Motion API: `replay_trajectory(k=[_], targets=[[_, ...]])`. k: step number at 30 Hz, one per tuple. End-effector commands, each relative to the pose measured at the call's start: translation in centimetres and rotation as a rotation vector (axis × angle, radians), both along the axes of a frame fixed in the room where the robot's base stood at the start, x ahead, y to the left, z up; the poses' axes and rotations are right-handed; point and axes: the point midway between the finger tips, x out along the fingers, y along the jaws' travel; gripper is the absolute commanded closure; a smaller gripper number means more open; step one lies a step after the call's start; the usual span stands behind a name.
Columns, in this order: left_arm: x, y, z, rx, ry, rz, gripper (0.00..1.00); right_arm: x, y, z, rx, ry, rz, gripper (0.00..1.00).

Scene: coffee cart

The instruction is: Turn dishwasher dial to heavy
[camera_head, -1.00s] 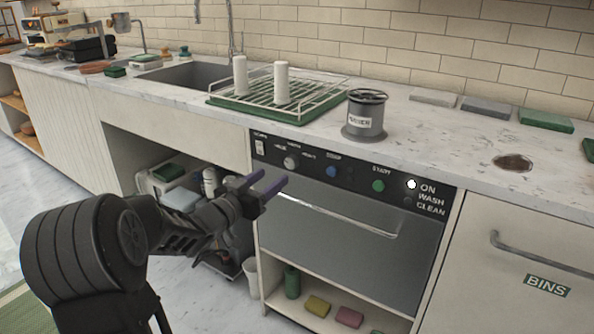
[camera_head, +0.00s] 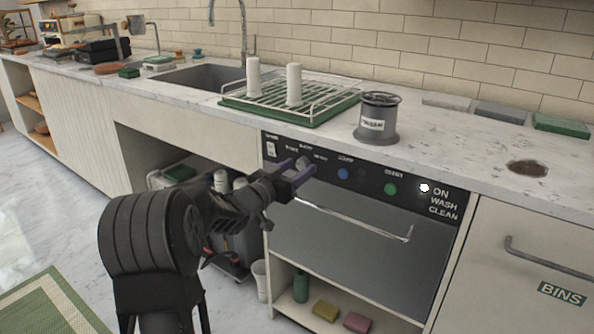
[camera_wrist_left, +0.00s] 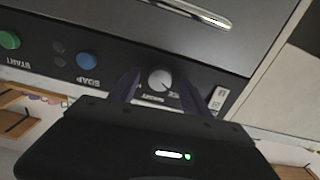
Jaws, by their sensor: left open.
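The dishwasher (camera_head: 360,225) has a dark control panel with a round grey dial (camera_wrist_left: 160,79) near its left end. In the head view the dial is partly hidden by my left gripper (camera_head: 302,167). My left gripper is open, its two purple fingers pointing at the panel. In the left wrist view, upside down, the dial sits between the fingertips (camera_wrist_left: 160,85), one on either side. I cannot tell whether they touch it, and the setting labels around the dial are too small or covered to read. My right gripper is not in view.
A blue SOAP button (camera_head: 344,173) and a green START button (camera_head: 390,189) are to the right of the dial. The dishwasher handle (camera_head: 355,222) juts out below the panel. A grey canister (camera_head: 376,120) and a dish rack (camera_head: 245,105) stand on the counter above.

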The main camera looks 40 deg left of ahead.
Motion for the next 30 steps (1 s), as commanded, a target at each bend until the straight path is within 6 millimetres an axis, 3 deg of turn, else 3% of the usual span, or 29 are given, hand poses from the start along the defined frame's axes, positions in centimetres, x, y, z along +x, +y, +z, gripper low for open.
replay_trajectory(k=[8,27,30], targets=[[0.08,0.02,0.02,0.000,0.000,0.001,0.46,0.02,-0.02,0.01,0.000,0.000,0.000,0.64],[0.05,0.03,0.01,0.000,0.000,0.001,0.98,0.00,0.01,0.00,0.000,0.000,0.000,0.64],[0.05,0.03,0.01,0.000,0.000,0.001,1.00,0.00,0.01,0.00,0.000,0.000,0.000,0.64]])
